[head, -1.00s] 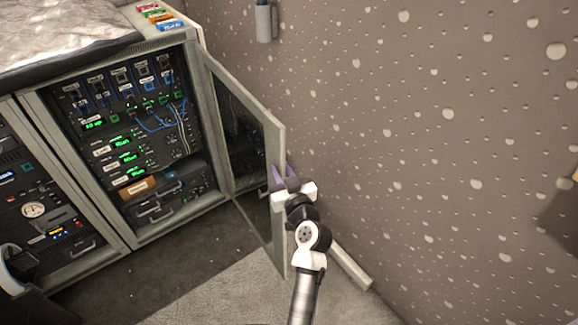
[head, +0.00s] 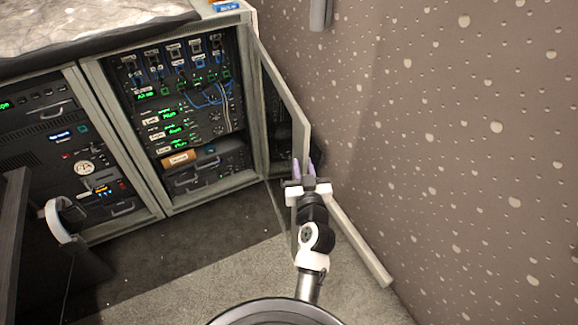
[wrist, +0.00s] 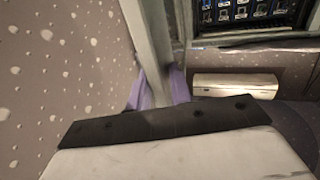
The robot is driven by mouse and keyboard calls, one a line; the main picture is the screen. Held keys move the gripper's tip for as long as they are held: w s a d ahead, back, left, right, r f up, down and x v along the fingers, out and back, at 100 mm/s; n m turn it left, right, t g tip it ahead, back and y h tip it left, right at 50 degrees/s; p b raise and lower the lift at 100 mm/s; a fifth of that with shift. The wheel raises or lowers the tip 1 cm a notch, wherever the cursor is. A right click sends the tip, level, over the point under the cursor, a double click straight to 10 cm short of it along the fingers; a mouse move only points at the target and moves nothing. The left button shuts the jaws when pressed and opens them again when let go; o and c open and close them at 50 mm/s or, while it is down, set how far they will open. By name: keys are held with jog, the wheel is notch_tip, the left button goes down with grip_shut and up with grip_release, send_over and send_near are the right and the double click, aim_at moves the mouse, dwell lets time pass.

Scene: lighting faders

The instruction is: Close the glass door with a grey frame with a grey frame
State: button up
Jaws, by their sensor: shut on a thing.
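The glass door with a grey frame (head: 283,92) stands wide open at the right side of the rack cabinet (head: 258,100), swung out towards the patterned wall. My gripper (head: 304,170) is at the free edge of the door, low on its frame. Its purple fingers are shut on the frame edge. In the wrist view the grey door frame (wrist: 152,50) runs down between the two purple fingertips (wrist: 158,90). The glass is seen almost edge-on, and the lower part of the door is partly hidden by my arm.
The patterned wall (head: 430,120) is close on the right of the door. A dark piece with white headphones (head: 60,222) stands at the left. The carpet (head: 190,255) before the cabinet is clear.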

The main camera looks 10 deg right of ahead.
jog(key=shift+m+h, duration=0.5)
jog(key=shift+h, duration=0.3)
jog(key=shift+s+a+p, duration=0.2)
jog(key=shift+a+p, duration=1.05)
jog(key=shift+p, duration=0.25)
jog(key=shift+s+a+p, duration=0.15)
jog(key=shift+a+p, duration=1.1)
jog(key=shift+p, duration=0.2)
jog(key=shift+p, duration=0.3)
